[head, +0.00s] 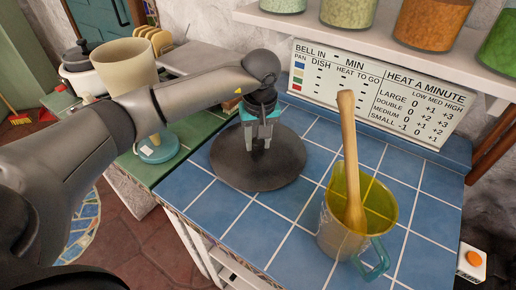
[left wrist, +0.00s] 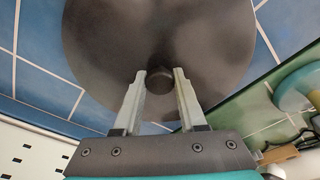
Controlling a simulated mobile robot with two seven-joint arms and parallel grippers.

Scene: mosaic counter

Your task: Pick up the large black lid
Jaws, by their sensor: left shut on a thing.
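The large black lid (head: 234,171) is a dark round disc lying on or just above the blue tiled counter, near its back left corner. In the left wrist view the lid (left wrist: 115,45) fills the upper middle, with its small round knob (left wrist: 159,79) between the fingertips. My left gripper (head: 258,145) points down over the middle of the lid, shut on its knob. Its two fingers also show in the left wrist view (left wrist: 159,85). I cannot tell whether the lid has left the tiles. My right gripper is not in view.
A yellow transparent jug (head: 335,240) with a wooden utensil (head: 350,150) stands to the right of the lid on the blue counter (head: 255,228). A sign (head: 375,90) leans at the back under a shelf of jars (head: 430,22). A beige blender-like cup (head: 124,65) stands left.

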